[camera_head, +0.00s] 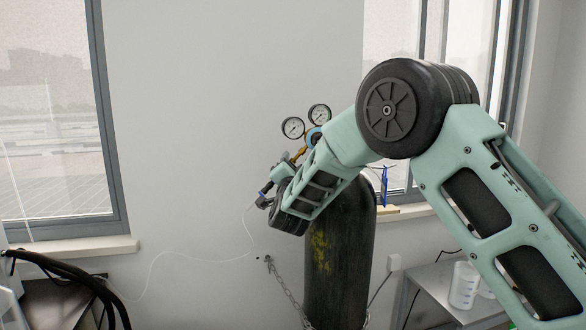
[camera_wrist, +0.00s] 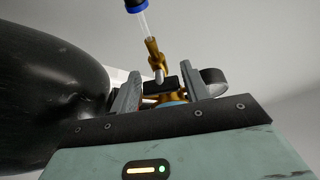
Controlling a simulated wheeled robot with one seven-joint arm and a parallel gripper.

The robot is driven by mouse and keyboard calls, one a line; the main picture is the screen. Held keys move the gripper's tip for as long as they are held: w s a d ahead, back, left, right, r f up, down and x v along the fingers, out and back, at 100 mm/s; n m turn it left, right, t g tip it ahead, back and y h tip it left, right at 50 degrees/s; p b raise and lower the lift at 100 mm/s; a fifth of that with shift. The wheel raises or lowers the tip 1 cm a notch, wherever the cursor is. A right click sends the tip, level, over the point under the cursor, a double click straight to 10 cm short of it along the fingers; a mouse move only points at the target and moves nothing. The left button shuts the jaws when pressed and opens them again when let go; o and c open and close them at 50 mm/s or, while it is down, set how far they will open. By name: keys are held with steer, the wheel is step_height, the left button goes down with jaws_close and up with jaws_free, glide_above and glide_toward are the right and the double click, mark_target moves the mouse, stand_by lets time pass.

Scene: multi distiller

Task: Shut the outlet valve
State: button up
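A brass regulator with two round gauges, one left (camera_head: 293,128) and one right (camera_head: 319,114), sits above the dark gas cylinder (camera_head: 340,260). Its outlet end (camera_head: 265,190) points left, with a thin clear tube. My arm hides most of the regulator body. In the wrist view, the brass outlet fitting (camera_wrist: 153,48) rises to a clear tube with a blue cap (camera_wrist: 136,5). My gripper (camera_wrist: 158,82) has its fingers apart on either side of a small dark part by the brass valve. Gaps seem to show beside that part; whether it is the valve handle is unclear.
A chain (camera_head: 285,290) runs from the wall to the cylinder. Black hoses (camera_head: 60,268) lie at lower left. Windows flank the bare wall (camera_head: 220,90).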

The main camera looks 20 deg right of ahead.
steer(key=shift+o, duration=0.6)
steer(key=b+v, duration=0.5)
steer(key=v, duration=1.2)
steer(key=shift+s+b, duration=0.25)
steer(key=shift+b, duration=0.15)
steer(key=shift+f, duration=0.15)
steer(key=s+a+f+n+g+y, duration=0.5)
steer(key=a+f+n+y, duration=0.1)
steer(key=a+n+y, duration=0.3)
steer(key=s+a+f+n+g+y, duration=0.1)
steer(key=s+f+n+g, duration=0.15)
steer(key=s, duration=0.25)
steer(key=s+a+f+n+g+y, duration=0.2)
steer(key=s+f+g, duration=0.15)
steer(key=s, duration=0.25)
steer(key=s+d+f+n+g+h, duration=0.2)
steer(key=s+d+n+g, duration=0.1)
steer(key=s, duration=0.7)
steer(key=s+d+f+n+g+h, duration=0.2)
steer(key=s+d+g, duration=0.4)
steer(key=s, duration=0.4)
steer(key=shift+d+f+n+h, duration=0.4)
steer(key=shift+d+n+h, duration=0.2)
steer(key=shift+d+n, duration=0.35)
